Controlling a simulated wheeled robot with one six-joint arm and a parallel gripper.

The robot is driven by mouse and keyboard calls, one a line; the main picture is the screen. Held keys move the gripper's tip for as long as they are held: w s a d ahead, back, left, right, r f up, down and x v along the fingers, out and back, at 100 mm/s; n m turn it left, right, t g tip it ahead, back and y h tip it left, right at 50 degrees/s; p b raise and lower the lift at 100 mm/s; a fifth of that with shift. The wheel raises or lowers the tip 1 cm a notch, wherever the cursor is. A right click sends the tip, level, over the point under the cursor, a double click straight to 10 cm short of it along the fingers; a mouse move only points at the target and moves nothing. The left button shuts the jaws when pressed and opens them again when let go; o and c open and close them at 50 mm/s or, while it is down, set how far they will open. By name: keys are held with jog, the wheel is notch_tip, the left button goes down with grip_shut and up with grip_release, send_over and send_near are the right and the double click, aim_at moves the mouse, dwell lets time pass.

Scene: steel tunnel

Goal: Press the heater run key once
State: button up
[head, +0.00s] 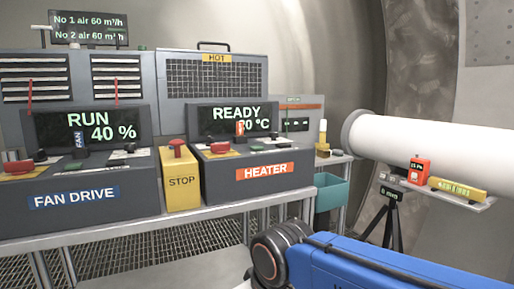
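The heater console (222,177) is a dark grey sloped box with an orange HEATER label (265,171), at the middle of the head view. Its screen (212,121) reads READY and a temperature in °C, partly hidden by a small upright orange tag (240,129). On its top are a red control on a yellow plate (219,148) at the left and small dark controls towards the right. Which one is the run key I cannot tell at this size. My blue arm crosses the lower right, in front of the bench. My gripper is not in view.
Left of the heater stand a yellow STOP box (182,182) with a red button and the fan drive console (90,196), reading RUN 40 %. A teal bin (331,191), a tripod (391,218), a white duct (430,140) and a small shelf (405,184) are at the right.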

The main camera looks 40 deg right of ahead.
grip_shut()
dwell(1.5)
